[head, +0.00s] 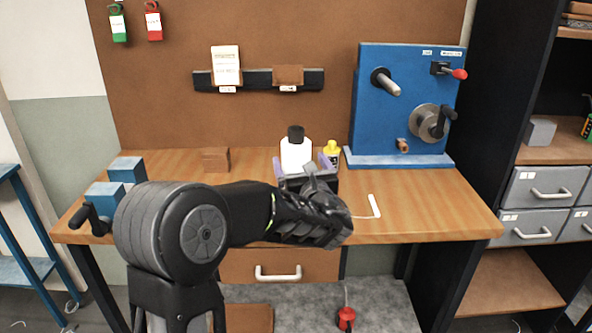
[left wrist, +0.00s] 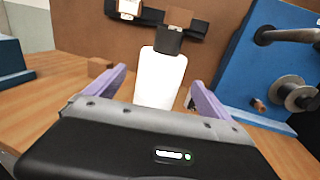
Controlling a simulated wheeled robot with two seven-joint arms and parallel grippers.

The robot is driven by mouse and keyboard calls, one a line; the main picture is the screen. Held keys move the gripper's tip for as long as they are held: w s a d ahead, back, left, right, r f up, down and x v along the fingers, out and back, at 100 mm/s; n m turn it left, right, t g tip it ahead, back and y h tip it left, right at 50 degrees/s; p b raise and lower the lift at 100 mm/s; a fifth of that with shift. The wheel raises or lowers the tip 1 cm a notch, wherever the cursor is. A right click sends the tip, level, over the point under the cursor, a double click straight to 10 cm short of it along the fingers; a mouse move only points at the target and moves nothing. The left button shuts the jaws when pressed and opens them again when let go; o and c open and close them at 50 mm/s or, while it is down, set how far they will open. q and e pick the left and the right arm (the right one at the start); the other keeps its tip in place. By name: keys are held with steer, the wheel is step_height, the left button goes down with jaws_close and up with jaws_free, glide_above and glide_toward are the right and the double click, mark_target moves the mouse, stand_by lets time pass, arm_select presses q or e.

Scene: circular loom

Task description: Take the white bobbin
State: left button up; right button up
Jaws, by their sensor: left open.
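I cannot make out a thing that is clearly a white bobbin. A white bottle (head: 297,153) with a black cap stands upright near the back of the wooden table; it also shows in the left wrist view (left wrist: 160,80). My left gripper (head: 303,168) is open, its two purple fingers on either side of the bottle's line of sight. In the left wrist view my left gripper (left wrist: 156,98) has the bottle between its fingers, with gaps on both sides. The bottle's lower part is hidden by the gripper body. My right gripper is not in view.
A small yellow bottle (head: 331,154) stands just right of the white one. A blue panel (head: 374,125) with spindles and a crank stands at the back right. A brown block (head: 216,159) lies left. The right front of the table (head: 430,205) is clear.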

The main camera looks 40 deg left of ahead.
arm_select(q)
steer(key=shift+w+a+r, duration=0.1)
steer(key=shift+w+a, duration=0.1)
steer(key=p+x, duration=0.1)
steer(key=x, duration=0.2)
steer(key=shift+w+a+r+p, duration=0.1)
steer(key=shift+w+a+p, duration=0.1)
steer(key=shift+p, duration=0.1)
steer(key=shift+w+a, duration=0.35)
steer(key=shift+a, duration=0.05)
steer(key=shift+c, duration=0.2)
jaws_close()
stand_by(0.7)
